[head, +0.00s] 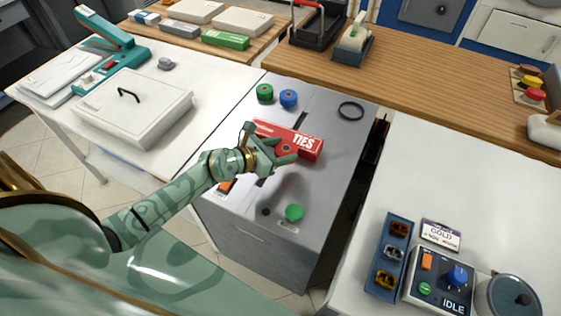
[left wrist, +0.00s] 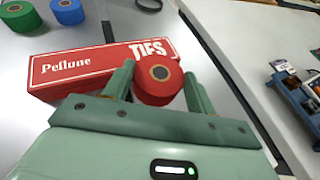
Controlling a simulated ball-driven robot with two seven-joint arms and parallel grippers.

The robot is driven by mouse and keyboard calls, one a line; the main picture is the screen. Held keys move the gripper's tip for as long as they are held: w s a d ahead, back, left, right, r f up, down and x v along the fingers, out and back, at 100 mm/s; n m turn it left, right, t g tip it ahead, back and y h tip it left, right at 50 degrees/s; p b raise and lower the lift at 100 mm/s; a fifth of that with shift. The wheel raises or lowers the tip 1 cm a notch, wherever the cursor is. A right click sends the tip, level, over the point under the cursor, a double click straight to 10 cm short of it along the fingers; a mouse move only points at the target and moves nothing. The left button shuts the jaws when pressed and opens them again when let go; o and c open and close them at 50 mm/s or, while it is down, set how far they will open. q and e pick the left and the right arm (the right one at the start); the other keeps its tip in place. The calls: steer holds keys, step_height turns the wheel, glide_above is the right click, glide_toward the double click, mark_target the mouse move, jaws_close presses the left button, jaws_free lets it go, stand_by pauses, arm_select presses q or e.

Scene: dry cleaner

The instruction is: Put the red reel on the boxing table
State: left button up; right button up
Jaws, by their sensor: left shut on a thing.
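The red reel (left wrist: 160,88) sits between the two fingers of my left gripper (left wrist: 159,73), which is shut on it. In the head view the left gripper (head: 284,152) is over the grey cabinet top (head: 330,135), in front of a red box marked TIES (head: 307,146). The reel is mostly hidden there by the fingers and blends with the red box. I cannot tell whether the reel touches the cabinet top. No table bears a label naming it the boxing table. My right gripper is not in view.
A green reel (head: 265,93), a blue reel (head: 288,99) and a black ring (head: 351,111) lie on the cabinet. A white table (head: 205,85) with a flat lidded box (head: 135,107) stands left. A wooden counter (head: 440,75) runs behind; a white worktop (head: 450,165) is right.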

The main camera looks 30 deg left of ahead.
arm_select(q)
steer(key=shift+w+a+f+b, duration=0.3)
steer(key=shift+w+a+f, duration=0.05)
steer(key=shift+f, duration=0.25)
steer(key=f+b, duration=0.3)
steer(key=f, duration=0.1)
steer(key=shift+w+a, duration=0.25)
steer(key=shift+r, duration=0.25)
steer(key=shift+f, duration=0.1)
steer(key=o, duration=0.6)
steer(key=shift+f, duration=0.1)
steer(key=shift+o, duration=0.7)
